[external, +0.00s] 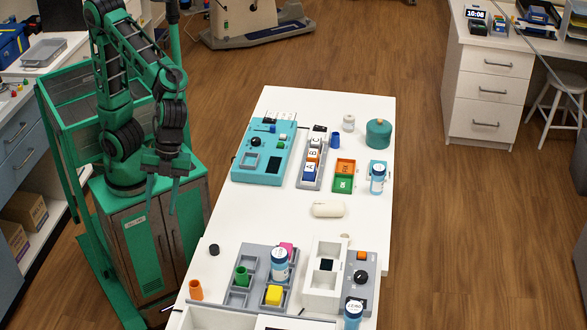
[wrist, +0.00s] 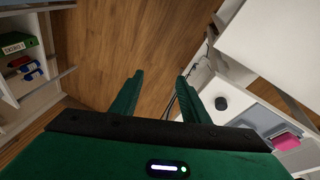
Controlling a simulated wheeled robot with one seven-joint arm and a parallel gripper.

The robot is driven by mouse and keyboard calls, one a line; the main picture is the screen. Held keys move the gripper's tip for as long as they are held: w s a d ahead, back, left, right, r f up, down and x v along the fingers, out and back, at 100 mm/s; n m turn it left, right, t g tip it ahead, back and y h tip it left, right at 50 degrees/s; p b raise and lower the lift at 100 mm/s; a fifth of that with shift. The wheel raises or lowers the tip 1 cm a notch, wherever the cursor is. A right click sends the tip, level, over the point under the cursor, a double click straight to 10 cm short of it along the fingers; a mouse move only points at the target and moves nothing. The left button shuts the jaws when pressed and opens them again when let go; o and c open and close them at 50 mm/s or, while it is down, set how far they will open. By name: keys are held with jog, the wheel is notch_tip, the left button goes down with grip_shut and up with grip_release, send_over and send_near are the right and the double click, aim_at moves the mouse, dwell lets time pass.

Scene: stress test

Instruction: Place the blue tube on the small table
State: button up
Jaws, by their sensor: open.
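A small dark blue tube (external: 335,140) stands upright on the far part of the long white table (external: 270,215), right of the tray with lettered blocks. It is not visible in the wrist view. My gripper (external: 162,194) hangs left of the table, pointing down in front of my green base. It is open and empty, well apart from the blue tube. In the wrist view my gripper (wrist: 158,80) has its two green fingers spread over the wood floor. I cannot tell which surface is the small table.
Nearby on the white table are an orange tube (external: 196,290), a black cap (external: 214,249), a green tube (external: 242,276) in a grey tray, and a teal panel (external: 258,165). A white roll (external: 328,209) lies mid-table. The table's middle left is bare.

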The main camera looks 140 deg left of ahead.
jog(key=s+d+f+y, duration=0.1)
jog(key=s+d, duration=0.3)
jog(key=s, duration=0.8)
jog(key=s+d+f+y, duration=0.1)
jog(key=s+d, duration=0.3)
jog(key=s, duration=0.8)
jog(key=shift+f+m+g+y, duration=0.15)
jog(key=shift+m+g+y, duration=0.25)
jog(key=shift+y, duration=0.5)
jog(key=shift+o, duration=0.6)
jog(key=shift+s+a+f, duration=0.1)
jog(key=shift+s, duration=0.25)
